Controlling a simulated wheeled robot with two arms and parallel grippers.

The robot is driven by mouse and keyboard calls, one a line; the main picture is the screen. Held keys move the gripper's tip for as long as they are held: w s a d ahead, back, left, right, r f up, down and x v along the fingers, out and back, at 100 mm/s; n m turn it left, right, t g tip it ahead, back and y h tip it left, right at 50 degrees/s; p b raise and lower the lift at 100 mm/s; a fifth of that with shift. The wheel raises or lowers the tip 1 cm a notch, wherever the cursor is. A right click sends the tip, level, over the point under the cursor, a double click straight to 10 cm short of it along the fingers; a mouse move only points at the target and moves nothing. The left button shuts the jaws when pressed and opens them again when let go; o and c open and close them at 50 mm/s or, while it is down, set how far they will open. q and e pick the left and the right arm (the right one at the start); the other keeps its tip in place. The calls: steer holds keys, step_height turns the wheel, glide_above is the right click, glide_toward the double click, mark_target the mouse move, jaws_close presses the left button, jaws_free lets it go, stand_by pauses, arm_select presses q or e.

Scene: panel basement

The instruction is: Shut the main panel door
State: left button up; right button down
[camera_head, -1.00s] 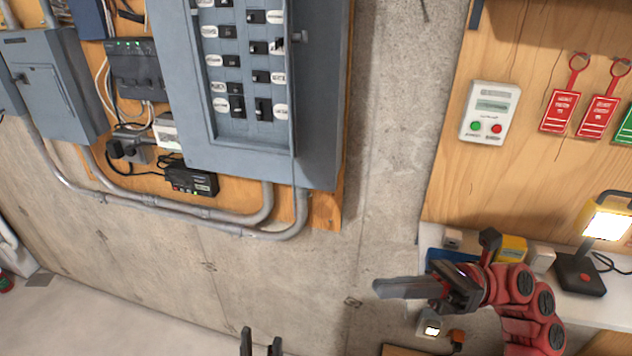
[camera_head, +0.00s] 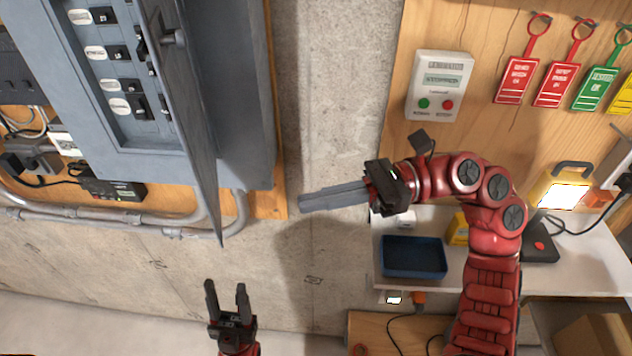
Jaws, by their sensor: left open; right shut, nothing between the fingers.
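The main panel (camera_head: 85,55) is a grey metal box at the upper left, with breakers and white labels showing inside. Its grey door (camera_head: 188,110) stands open, hinged at the panel's right side and seen nearly edge-on, with a small latch (camera_head: 175,38) near the top. The door's lower corner sticks out toward me. My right gripper (camera_head: 310,203) is shut and empty, pointing left, to the right of the door and apart from it in the picture. My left gripper (camera_head: 228,288) is open and empty, pointing up, below the door's lower corner.
A stopped/start control box (camera_head: 440,88) and red and green tags (camera_head: 517,78) hang on the wooden board at right. A shelf below holds a blue tray (camera_head: 413,258) and a lit lamp (camera_head: 563,195). Conduits (camera_head: 150,228) run under the panel. Bare concrete wall lies between.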

mark_target(217, 222)
steer(key=p+x, duration=0.1)
steer(key=x, duration=0.2)
steer(key=p+x, duration=0.2)
steer(key=x, duration=0.1)
steer(key=p+x, duration=0.2)
steer(key=x, duration=0.1)
steer(key=shift+a+r, duration=0.25)
steer(key=shift+a, duration=0.15)
steer(key=shift+s+a+f+p, duration=0.15)
steer(key=shift+s+a+p, duration=0.05)
steer(key=shift+a+p, duration=0.2)
steer(key=shift+f, duration=0.1)
steer(key=shift+a, duration=0.1)
